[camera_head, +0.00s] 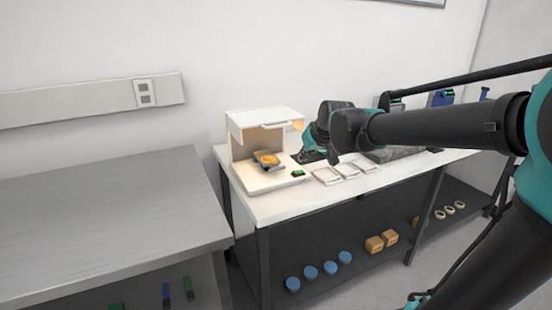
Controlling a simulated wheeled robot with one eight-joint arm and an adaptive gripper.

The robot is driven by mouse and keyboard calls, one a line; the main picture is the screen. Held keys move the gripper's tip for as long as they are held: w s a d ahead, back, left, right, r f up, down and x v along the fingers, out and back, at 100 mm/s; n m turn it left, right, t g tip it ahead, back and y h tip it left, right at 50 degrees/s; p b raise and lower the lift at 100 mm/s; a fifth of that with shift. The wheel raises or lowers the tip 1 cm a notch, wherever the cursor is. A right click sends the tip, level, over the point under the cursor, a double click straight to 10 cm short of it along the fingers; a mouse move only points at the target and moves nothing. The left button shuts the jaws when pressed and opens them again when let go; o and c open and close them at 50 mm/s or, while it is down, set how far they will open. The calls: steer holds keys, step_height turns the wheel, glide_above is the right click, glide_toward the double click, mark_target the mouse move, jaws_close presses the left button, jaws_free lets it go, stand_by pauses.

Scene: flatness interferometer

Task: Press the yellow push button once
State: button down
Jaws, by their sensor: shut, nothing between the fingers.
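The white interferometer (265,118) stands at the left end of the white bench, with an open bay at its front. Inside the bay a round orange-yellow piece (267,158) sits on a dark holder. A small yellow-orange patch (298,126) shows at the right edge of the housing, beside my arm. I cannot tell for certain which of these is the yellow push button. My gripper (306,157) is shut and empty, just right of the bay and apart from the orange-yellow piece. My arm comes in from the right and partly hides the area behind it.
A small green item (298,173) lies on the interferometer's base. Several shallow white trays (327,176) lie to the right on the bench. A bare grey metal table (100,215) stands at left. Blue round items (310,272) and brown boxes (374,244) sit on the lower shelf.

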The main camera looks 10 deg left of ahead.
steer(key=w+a+r+n+y, duration=0.1)
steer(key=w+a+r, duration=0.1)
steer(key=a+r, duration=0.3)
steer(key=shift+a+r, duration=0.2)
steer(key=shift+a, duration=0.7)
steer(key=shift+w, duration=0.15)
glide_above(275, 167)
steer(key=f, duration=0.6)
steer(key=shift+d+f, duration=0.25)
steer(key=shift+f, duration=0.1)
step_height(275, 167, down, 3)
steer(key=shift+a+f, duration=0.1)
steer(key=shift+a, duration=0.05)
steer(key=shift+f, duration=0.65)
